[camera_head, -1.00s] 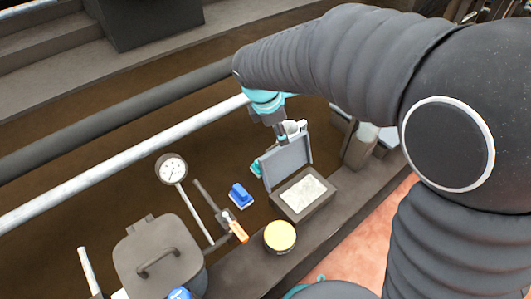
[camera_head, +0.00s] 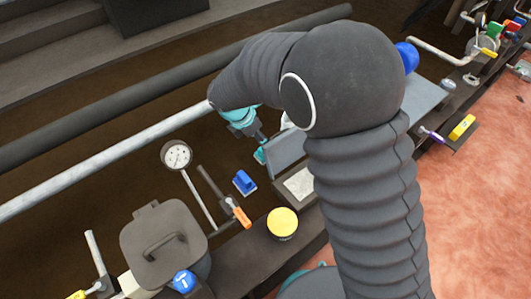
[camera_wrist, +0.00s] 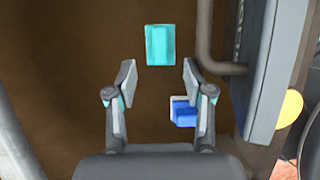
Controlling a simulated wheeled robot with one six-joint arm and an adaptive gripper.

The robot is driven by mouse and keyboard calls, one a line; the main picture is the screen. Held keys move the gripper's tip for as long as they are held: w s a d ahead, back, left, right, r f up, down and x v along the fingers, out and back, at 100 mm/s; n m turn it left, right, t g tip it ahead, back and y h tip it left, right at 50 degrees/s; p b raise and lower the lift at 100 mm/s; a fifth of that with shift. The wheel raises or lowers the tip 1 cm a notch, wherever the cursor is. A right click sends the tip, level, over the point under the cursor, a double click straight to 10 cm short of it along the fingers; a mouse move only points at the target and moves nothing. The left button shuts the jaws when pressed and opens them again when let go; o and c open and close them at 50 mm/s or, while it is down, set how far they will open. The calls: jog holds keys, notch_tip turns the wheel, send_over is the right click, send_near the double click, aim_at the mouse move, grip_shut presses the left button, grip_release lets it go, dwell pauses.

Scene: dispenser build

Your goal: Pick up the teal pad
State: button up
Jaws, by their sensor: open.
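The teal pad (camera_wrist: 160,45) is a small upright rectangle in the wrist view, on the brown surface just beyond my fingertips and midway between them. In the head view only a small part of the teal pad (camera_head: 260,155) shows, beside the open lid. My gripper (camera_wrist: 157,78) is open and empty, with the pad ahead of its two fingers and apart from them. In the head view my gripper (camera_head: 259,139) is small and partly hidden by my arm.
A blue block (camera_head: 244,182) sits nearby; in the wrist view it lies by the right finger (camera_wrist: 184,112). A grey box with a raised lid (camera_head: 283,152) stands close on the right.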

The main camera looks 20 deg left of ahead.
jog(key=shift+b+x, duration=0.3)
jog(key=shift+x, duration=2.5)
grip_shut()
